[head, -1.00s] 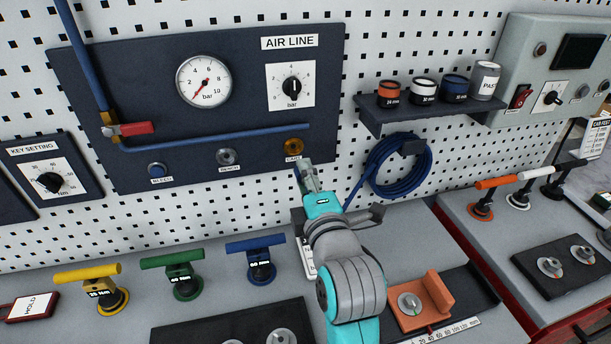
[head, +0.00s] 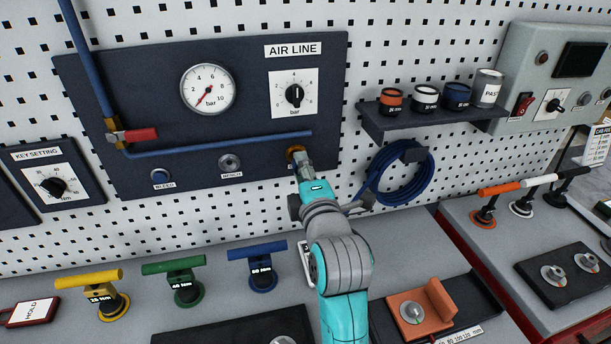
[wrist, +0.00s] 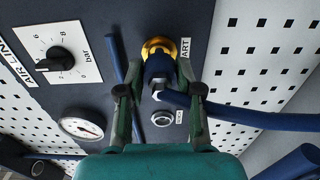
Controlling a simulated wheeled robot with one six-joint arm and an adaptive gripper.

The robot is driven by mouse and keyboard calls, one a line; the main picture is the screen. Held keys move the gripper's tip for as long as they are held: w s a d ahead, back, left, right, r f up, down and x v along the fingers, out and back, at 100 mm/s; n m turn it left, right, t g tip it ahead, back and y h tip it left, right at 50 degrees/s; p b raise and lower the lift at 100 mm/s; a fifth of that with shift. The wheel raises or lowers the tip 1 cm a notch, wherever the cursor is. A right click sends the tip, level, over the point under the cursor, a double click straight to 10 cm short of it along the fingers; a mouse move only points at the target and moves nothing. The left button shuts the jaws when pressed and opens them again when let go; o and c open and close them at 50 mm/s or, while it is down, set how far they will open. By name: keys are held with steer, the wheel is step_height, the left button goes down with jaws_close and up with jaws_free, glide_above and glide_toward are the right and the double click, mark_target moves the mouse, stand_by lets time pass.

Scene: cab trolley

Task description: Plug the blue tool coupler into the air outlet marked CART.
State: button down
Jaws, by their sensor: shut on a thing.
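The CART air outlet is a brass ring (wrist: 160,48) on the dark air line panel, with its label partly showing as "ART" in the wrist view. In the head view the brass outlet (head: 295,151) shows just above my gripper (head: 303,160). My gripper, also in the wrist view (wrist: 158,75), is shut on the blue coupler (wrist: 157,66). The coupler is lined up in front of the brass ring and overlaps it; I cannot tell how deep it sits. A blue hose (wrist: 235,112) runs from the coupler to the right. In the head view the coupler is mostly hidden by my gripper.
The BENCH outlet (head: 230,162) and the blue BLEED button (head: 160,178) are to the left on the panel. A coiled blue hose (head: 400,178) hangs at right, below a shelf (head: 430,122) with several jars. Coloured T-handle tools stand on the bench below.

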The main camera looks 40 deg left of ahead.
steer(key=shift+w+a, duration=0.25)
steer(key=shift+a, duration=0.1)
steer(key=shift+w+a, duration=0.35)
steer(key=shift+a, duration=0.05)
stand_by(2.0)
steer(key=c, duration=0.7)
jaws_free()
steer(key=v, duration=1.2)
steer(key=o, duration=0.7)
